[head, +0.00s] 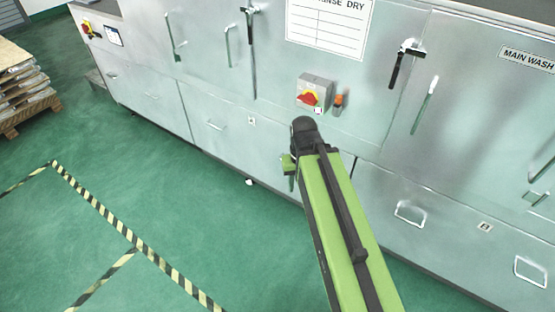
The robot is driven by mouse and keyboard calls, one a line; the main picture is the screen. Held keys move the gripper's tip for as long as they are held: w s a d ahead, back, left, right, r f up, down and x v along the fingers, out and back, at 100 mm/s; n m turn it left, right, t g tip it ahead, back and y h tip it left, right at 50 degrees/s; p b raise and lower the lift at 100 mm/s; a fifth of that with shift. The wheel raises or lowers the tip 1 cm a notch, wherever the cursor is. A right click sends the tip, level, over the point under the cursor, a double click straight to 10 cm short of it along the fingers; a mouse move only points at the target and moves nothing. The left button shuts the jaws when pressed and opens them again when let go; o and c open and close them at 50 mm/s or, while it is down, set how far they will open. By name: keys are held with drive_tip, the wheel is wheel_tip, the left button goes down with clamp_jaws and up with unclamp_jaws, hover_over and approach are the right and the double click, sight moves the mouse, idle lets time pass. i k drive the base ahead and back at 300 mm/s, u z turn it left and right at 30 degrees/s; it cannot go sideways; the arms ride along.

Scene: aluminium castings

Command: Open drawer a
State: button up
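A long metal machine front has a lower row of panels that look like drawers. The middle lower panel (225,142) has a thin bar handle (215,126) and a small square label (251,120). The right lower panel (450,240) has two loop handles (410,214) and another small label (485,227). Both labels are too small to read, so I cannot tell which is drawer a. The panels look closed. My green and black arm reaches towards the machine. My gripper (290,172) is mostly hidden behind the arm's end, and no handle shows in it.
Long latch handles hang on the upper doors. Stacked pallets (22,90) stand at the far left.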

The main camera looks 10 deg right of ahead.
sight(255, 144)
drive_tip(key=z, duration=0.05)
drive_tip(key=k, duration=0.9)
drive_tip(key=u, duration=0.2)
drive_tip(key=i, duration=0.95)
drive_tip(key=u, duration=1.85)
drive_tip(key=k, duration=0.7)
drive_tip(key=z, duration=0.45)
drive_tip(key=i, duration=0.95)
drive_tip(key=u, duration=0.05)
